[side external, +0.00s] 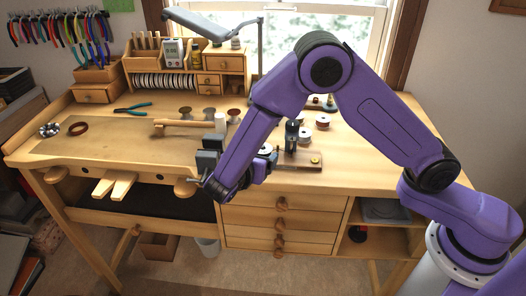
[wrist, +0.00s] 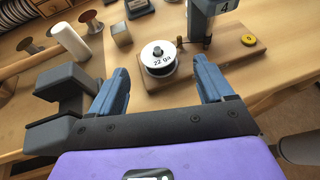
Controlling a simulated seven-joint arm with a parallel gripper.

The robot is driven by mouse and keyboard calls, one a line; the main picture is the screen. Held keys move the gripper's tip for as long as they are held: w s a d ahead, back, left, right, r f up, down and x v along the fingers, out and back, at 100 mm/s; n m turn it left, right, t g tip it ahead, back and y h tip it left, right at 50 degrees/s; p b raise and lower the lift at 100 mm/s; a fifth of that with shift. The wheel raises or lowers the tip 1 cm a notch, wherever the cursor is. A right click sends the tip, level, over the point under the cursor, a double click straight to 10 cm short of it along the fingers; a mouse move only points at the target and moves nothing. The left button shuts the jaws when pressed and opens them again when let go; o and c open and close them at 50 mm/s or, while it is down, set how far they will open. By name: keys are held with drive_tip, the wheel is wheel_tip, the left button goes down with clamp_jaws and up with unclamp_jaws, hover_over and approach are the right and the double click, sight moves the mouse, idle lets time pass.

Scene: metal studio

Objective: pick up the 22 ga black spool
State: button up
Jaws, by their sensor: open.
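The 22 ga spool (wrist: 158,52) stands upright on a wooden board (wrist: 222,62) in the wrist view. It has a white labelled top and a dark, shiny lower part. My gripper (wrist: 160,68) is open, with one blue finger on each side of the spool's near edge in the picture. No contact shows, and the gap in depth is hard to judge. In the side external view a small white top (side external: 265,148), apparently this spool, shows beside my purple wrist. The arm hides most of my fingers there.
A dark post marked 4 (wrist: 203,16) and a yellow disc (wrist: 249,40) are on the same board, right of the spool. A dark grey vise (wrist: 65,95) is close left of my gripper. A pale-headed mallet (side external: 220,122) and several small spools lie behind. The left bench top is mostly clear.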

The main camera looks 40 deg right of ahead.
sight(263, 148)
drive_tip(key=shift+x, duration=2.25)
drive_tip(key=shift+w+r, duration=0.1)
drive_tip(key=shift+r, duration=0.05)
drive_tip(key=c, duration=1.1)
drive_tip(key=shift+r, duration=0.1)
